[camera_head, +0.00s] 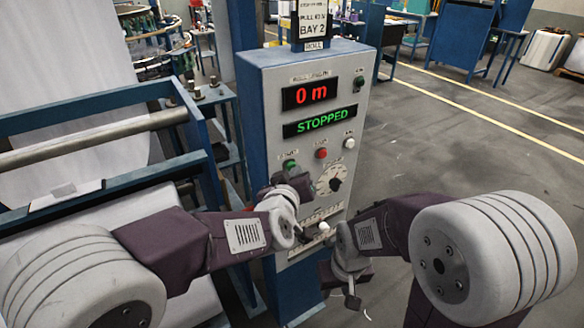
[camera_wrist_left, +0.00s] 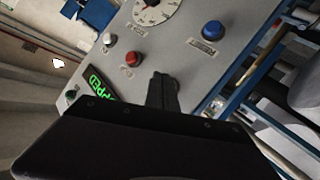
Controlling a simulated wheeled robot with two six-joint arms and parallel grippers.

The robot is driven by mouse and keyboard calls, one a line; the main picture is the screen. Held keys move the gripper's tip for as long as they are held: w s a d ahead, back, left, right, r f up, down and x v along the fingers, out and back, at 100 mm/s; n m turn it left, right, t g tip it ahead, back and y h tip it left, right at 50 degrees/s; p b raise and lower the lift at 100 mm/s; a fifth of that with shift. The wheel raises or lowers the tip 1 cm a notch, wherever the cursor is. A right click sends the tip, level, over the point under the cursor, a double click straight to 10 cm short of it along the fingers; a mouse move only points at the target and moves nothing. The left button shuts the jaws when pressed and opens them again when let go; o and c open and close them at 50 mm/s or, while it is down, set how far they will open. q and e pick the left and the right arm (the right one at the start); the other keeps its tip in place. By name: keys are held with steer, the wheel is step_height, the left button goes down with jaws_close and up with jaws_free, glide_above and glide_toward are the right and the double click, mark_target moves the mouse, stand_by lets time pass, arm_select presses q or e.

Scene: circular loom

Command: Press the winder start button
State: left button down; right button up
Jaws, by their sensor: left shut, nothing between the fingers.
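The winder control panel (camera_head: 268,110) is a grey box on a blue post, with a red "0 m" display (camera_head: 310,93) and a green "STOPPED" display (camera_head: 320,121). A green button (camera_head: 290,163) shows at the panel's left, just above my left gripper (camera_head: 281,180). In the left wrist view, my left gripper (camera_wrist_left: 163,91) is shut and empty, its tips close over the panel beside the red button (camera_wrist_left: 133,58). The green button is not visible there; the fingers may cover it. Contact cannot be told. My right gripper (camera_head: 343,282) hangs low in front of the post; its jaw state is unclear.
A red button (camera_head: 321,153), a white button (camera_head: 349,143) and a dial (camera_head: 333,180) sit near the green button. A blue button (camera_wrist_left: 212,30) shows in the left wrist view. Blue loom rails (camera_head: 85,124) and white fabric stand left. The floor at right is open.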

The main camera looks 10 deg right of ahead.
arm_select(q)
steer(key=shift+w+a, duration=0.1)
steer(key=shift+w, duration=0.15)
stand_by(0.6)
steer(key=shift+s+d+p, duration=0.3)
steer(key=shift+s, duration=0.5)
steer(key=s, duration=0.1)
steer(key=s+d+p, duration=0.1)
steer(key=s, duration=0.1)
steer(key=s+p, duration=0.1)
steer(key=shift+s+d, duration=0.35)
stand_by(0.3)
